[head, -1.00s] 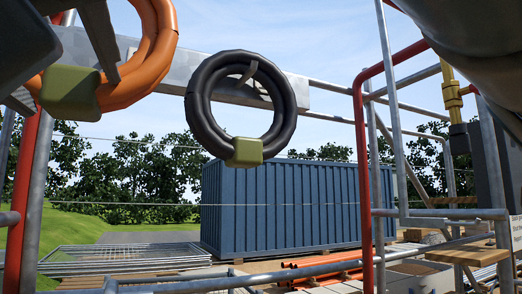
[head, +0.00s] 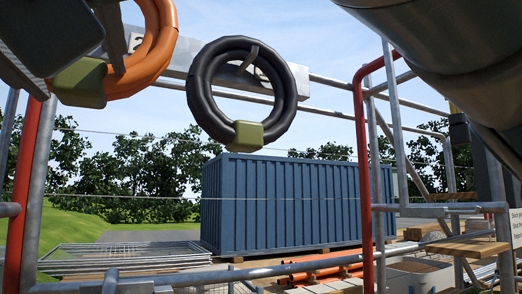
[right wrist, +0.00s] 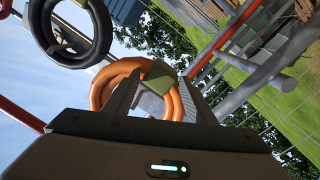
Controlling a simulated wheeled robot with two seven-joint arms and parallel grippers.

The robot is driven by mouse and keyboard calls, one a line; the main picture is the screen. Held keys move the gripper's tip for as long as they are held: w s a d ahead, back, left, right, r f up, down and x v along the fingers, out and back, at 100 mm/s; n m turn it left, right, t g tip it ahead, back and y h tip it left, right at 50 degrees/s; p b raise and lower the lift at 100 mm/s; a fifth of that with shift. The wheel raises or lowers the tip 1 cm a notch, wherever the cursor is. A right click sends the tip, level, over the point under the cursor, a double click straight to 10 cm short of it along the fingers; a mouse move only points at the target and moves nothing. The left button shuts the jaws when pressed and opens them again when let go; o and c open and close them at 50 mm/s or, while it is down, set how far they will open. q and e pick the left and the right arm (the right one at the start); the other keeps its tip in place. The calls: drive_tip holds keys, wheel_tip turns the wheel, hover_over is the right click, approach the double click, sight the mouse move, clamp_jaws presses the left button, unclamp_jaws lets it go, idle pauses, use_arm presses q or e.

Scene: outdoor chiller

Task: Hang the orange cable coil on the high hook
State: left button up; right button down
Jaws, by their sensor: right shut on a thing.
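The orange cable coil (head: 152,50) is at the upper left of the head view, with its top cut off by the frame. An olive strap (head: 80,84) wraps its lower part. My right gripper (head: 82,70) is shut on the coil near the strap. The right wrist view also shows the orange coil (right wrist: 102,92) upright between my fingers. A grey beam (head: 178,60) passes behind the coil, with part of a number plate showing beside it. My left gripper is not in view.
A black coil (head: 203,82) hangs from a hook (head: 249,56) on the beam, right of the orange one. Red posts (head: 362,180) and galvanised rails stand around. My arm fills the upper right. A blue container (head: 295,205) stands beyond.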

drive_tip(key=shift+x, duration=1.15)
drive_tip(key=shift+a, duration=0.1)
drive_tip(key=shift+r, duration=0.1)
drive_tip(key=shift+s+b, duration=0.1)
drive_tip(key=shift+b, duration=0.55)
drive_tip(key=shift+w+a+b, duration=0.1)
drive_tip(key=shift+w+b, duration=0.1)
drive_tip(key=shift+b, duration=0.15)
drive_tip(key=shift+w, duration=0.1)
